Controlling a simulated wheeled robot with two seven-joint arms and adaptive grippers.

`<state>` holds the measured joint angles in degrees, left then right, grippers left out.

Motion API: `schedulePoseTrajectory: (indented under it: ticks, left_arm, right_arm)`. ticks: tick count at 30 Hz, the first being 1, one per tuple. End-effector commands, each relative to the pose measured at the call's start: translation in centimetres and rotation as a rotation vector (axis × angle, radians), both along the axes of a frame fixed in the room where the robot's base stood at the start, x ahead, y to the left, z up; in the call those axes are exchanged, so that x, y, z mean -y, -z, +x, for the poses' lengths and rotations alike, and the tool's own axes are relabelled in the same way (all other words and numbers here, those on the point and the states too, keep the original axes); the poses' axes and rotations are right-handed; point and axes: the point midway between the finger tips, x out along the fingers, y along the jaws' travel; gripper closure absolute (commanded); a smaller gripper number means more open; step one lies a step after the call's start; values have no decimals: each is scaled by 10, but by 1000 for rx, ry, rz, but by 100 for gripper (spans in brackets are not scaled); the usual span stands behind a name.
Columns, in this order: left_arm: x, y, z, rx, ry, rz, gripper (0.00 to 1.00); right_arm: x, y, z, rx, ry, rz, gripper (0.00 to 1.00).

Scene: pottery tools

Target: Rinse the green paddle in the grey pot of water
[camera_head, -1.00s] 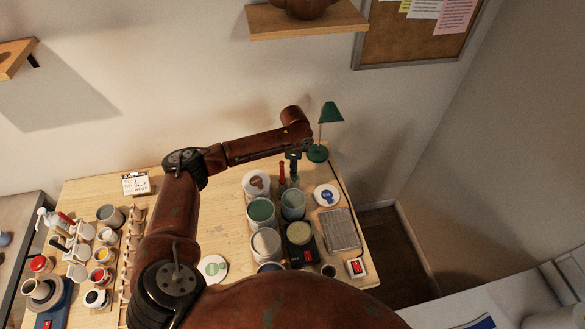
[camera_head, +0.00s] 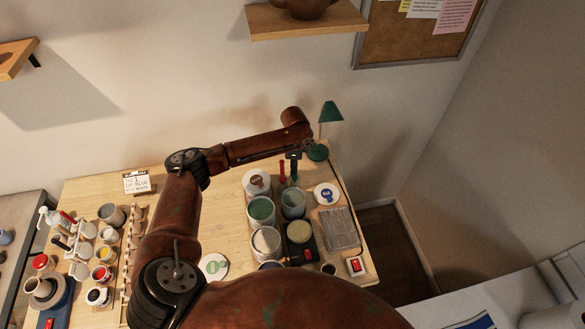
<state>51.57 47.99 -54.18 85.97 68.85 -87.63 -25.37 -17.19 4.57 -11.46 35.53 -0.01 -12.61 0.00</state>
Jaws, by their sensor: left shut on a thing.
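My left gripper (camera_head: 293,157) is shut on the green paddle (camera_head: 294,178), small and mostly hidden beneath the fingers. It holds the paddle upright at the back of the grey pot of water (camera_head: 292,206). I cannot tell whether the paddle's lower end is inside the pot or just behind its rim. The grey pot stands open on the wooden table, right of a pot with green contents (camera_head: 261,211). My right gripper is not in view.
A red-handled tool (camera_head: 282,172) stands close left of the gripper. A green lamp (camera_head: 331,112) stands behind it to the right. A pale-topped pot (camera_head: 299,232), a wire rack (camera_head: 340,228) and a blue-marked white disc (camera_head: 326,193) are nearby. Paint jars (camera_head: 103,275) crowd the left.

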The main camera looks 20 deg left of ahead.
Motion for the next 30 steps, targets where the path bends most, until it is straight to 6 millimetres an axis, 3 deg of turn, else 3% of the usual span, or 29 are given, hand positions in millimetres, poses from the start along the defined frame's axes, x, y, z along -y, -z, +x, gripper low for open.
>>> schedulePoseTrajectory:
  ticks: [30]
  left_arm:
    - [0,4,0,-1,-2,0,100]
  right_arm:
    - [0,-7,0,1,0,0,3]
